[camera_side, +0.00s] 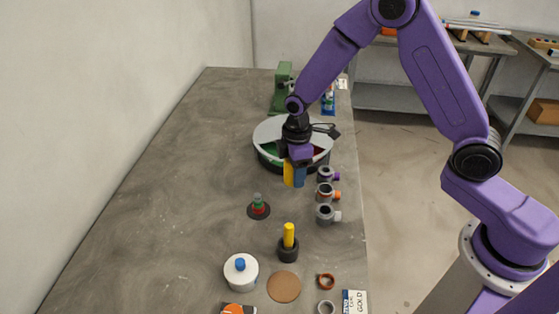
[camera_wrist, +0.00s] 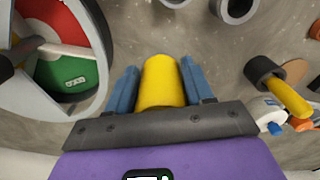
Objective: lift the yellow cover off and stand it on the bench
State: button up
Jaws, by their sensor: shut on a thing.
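My gripper (camera_wrist: 161,88) points down in front of the round tray, with its blue fingers shut on the yellow cover (camera_wrist: 161,82), a smooth rounded cylinder. In the side view the cover (camera_side: 288,173) shows beside the blue fingers at the tray's front edge. It looks held up off the bench (camera_side: 180,190), but its lower end is hard to judge. A small red and green piece (camera_side: 258,207) stands on a dark disc, to the left and nearer the camera, with nothing over it.
The round tray (camera_side: 265,134) has red and green sections. Grey pipe fittings (camera_side: 325,213) line the right edge. A yellow peg (camera_side: 289,236) stands in a dark cup (camera_side: 288,253). A white jar (camera_side: 241,277) and brown disc (camera_side: 284,287) are near the front. The bench's left side is bare.

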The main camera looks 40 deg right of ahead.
aim_at(296, 196)
jog(key=shift+s+d+f, duration=0.1)
jog(key=shift+d+f, duration=0.1)
jog(key=shift+f, duration=2.45)
jog(key=shift+f, duration=0.2)
jog(key=shift+f, duration=0.3)
jog(key=o, duration=1.3)
jog(key=shift+c, duration=0.2)
jog(key=shift+r, duration=0.1)
jog(key=shift+r, duration=0.65)
